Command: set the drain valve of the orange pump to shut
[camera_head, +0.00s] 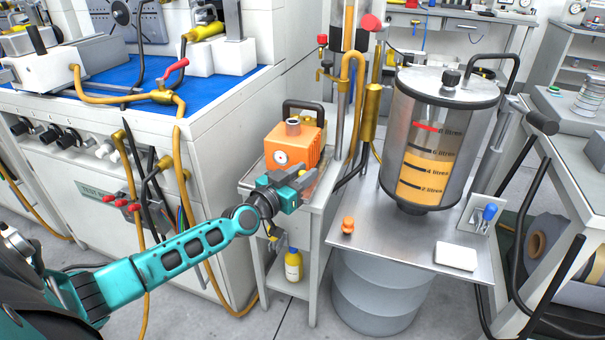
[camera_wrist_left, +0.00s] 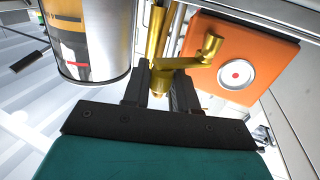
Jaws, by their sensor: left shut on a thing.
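The orange pump (camera_head: 307,142) with a round gauge and a black handle stands on a small grey cart. Its orange face (camera_wrist_left: 262,45) also shows in the left wrist view, with the gauge at the right. A brass drain valve (camera_wrist_left: 190,62) with a raised lever end sits in front of that face. My left gripper (camera_head: 298,187) is at the pump's front, and hides the valve in the head view. In the wrist view its dark fingers (camera_wrist_left: 165,88) are shut on the brass valve part. The exact valve setting is hard to tell. My right gripper is not in view.
A transparent tank (camera_head: 436,140) with amber liquid stands right of the pump on a metal table (camera_head: 395,245). A yellow bottle (camera_head: 293,266) stands on the cart's lower shelf. The white test bench (camera_head: 215,160) with hoses is close on the left.

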